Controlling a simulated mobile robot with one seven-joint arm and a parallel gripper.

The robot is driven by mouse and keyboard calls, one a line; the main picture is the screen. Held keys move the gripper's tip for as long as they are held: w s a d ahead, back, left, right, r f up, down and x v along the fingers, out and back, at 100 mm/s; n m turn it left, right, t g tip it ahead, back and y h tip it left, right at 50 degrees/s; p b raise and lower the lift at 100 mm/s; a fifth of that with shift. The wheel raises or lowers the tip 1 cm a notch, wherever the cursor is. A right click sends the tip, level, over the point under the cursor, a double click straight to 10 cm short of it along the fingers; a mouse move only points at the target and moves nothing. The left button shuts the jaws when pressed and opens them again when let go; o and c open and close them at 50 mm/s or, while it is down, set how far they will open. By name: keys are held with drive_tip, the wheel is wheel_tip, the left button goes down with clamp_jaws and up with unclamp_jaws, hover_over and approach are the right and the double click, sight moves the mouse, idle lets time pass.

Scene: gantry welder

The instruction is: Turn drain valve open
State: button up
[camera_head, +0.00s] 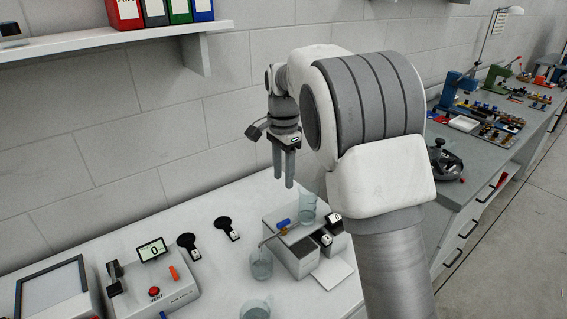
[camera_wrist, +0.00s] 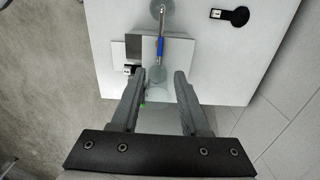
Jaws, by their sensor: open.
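In the wrist view the blue handle (camera_wrist: 160,46) is a thin bar in line with the pipe, ahead of my fingertips. A clear glass cylinder (camera_head: 308,207) stands on the unit behind the handle. A glass flask (camera_head: 261,264) stands below the pipe's outlet. My gripper (camera_head: 283,184) points down above the unit, apart from the handle, open and empty. It also shows in the wrist view (camera_wrist: 159,74), its fingers spread.
A second glass vessel (camera_head: 255,308) stands near the bench front. A device with a small display (camera_head: 152,250) and two black tags (camera_head: 227,228) lie to the left. A wall shelf (camera_head: 110,40) holds binders above. A grey workbench (camera_head: 480,150) stands at right.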

drive_tip(key=shift+r, duration=1.45)
drive_tip(key=s+d+r+n+t, duration=0.1)
drive_tip(key=s+d+r+n, duration=0.25)
drive_tip(key=s, duration=0.45)
drive_tip(key=s+d+r+n+t, duration=0.2)
drive_tip(key=s+d+r, duration=0.25)
drive_tip(key=s, duration=0.25)
drive_tip(key=s+d+f+n+t, duration=0.1)
drive_tip(key=s+f+n, duration=0.1)
drive_tip(key=s, duration=0.6)
drive_tip(key=s+d+f+n+t, duration=0.1)
drive_tip(key=s+n, duration=0.3)
drive_tip(key=s, duration=0.4)
drive_tip(key=shift+d+f+t, duration=0.3)
drive_tip(key=shift+d+f, duration=0.15)
drive_tip(key=shift+f, duration=0.05)
